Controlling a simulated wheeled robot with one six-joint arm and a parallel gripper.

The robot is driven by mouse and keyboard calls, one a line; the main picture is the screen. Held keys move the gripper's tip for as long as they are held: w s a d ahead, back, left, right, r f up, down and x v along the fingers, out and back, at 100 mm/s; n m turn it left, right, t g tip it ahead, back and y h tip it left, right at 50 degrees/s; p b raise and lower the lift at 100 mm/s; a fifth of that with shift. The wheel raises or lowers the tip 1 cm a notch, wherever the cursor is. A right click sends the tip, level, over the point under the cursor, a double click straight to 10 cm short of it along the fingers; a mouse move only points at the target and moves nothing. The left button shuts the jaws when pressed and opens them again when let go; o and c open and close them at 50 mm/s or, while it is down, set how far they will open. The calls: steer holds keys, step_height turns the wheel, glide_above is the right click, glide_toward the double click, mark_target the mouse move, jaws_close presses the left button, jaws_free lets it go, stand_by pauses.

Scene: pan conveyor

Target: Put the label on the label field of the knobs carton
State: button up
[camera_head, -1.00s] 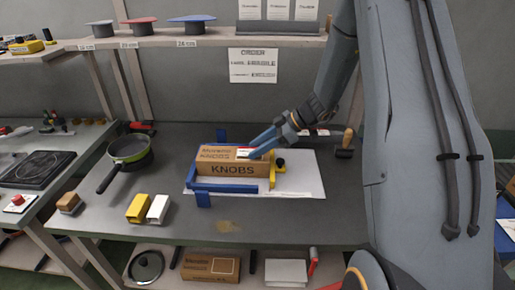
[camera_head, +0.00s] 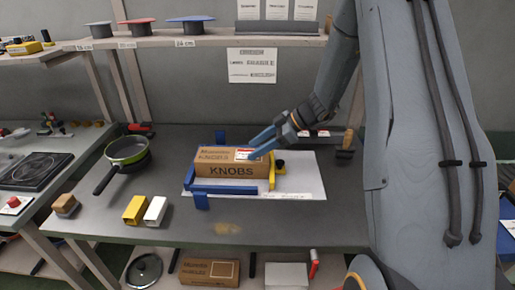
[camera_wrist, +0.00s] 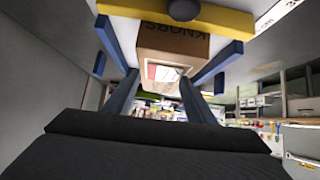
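The brown knobs carton (camera_head: 231,171) sits in a fixture with blue and yellow rails, its side marked KNOBS facing front. It also shows in the wrist view (camera_wrist: 173,42). A small white label with red (camera_head: 244,154) is on the carton's top, near the right end. In the wrist view the label (camera_wrist: 163,73) appears against the carton, between my two blue fingers. My gripper (camera_head: 252,156) is at the top right of the carton, close to the label. Its fingers (camera_wrist: 159,82) stand apart. Whether they touch the label or carton cannot be told.
The blue front rail (camera_head: 225,190) and yellow right rail (camera_head: 272,172) border the carton on a white sheet (camera_head: 305,180). A pan (camera_head: 126,150), yellow block (camera_head: 134,210) and white block (camera_head: 155,210) stand left. A stamp-like tool (camera_head: 346,145) stands right. A shelf runs above.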

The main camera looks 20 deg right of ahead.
steer(key=shift+s+a+f, duration=0.1)
steer(key=shift+s+f, duration=0.25)
steer(key=shift+f, duration=0.2)
steer(key=shift+s+a+f, duration=0.1)
steer(key=shift+s+f, duration=0.2)
steer(key=shift+f, duration=0.2)
steer(key=shift+r+p, duration=0.7)
steer(key=shift+p, duration=0.4)
steer(key=w+b+v, duration=0.1)
steer(key=b+v, duration=0.3)
steer(key=v, duration=0.8)
steer(key=s+a+f+m+g+h, duration=0.1)
steer(key=s+a+f+m+h, duration=0.1)
steer(key=s+m, duration=0.3)
steer(key=s+a+f+m+g+h, duration=0.1)
steer(key=s+a+m+h, duration=0.3)
steer(key=s, duration=0.6)
steer(key=s+a+f+m+h, duration=0.2)
steer(key=s+f+m+h, duration=0.1)
steer(key=s+m, duration=0.2)
steer(key=shift+s+a+m+g+h, duration=0.3)
steer(key=shift+s+a+g, duration=0.1)
steer(key=shift+s, duration=0.8)
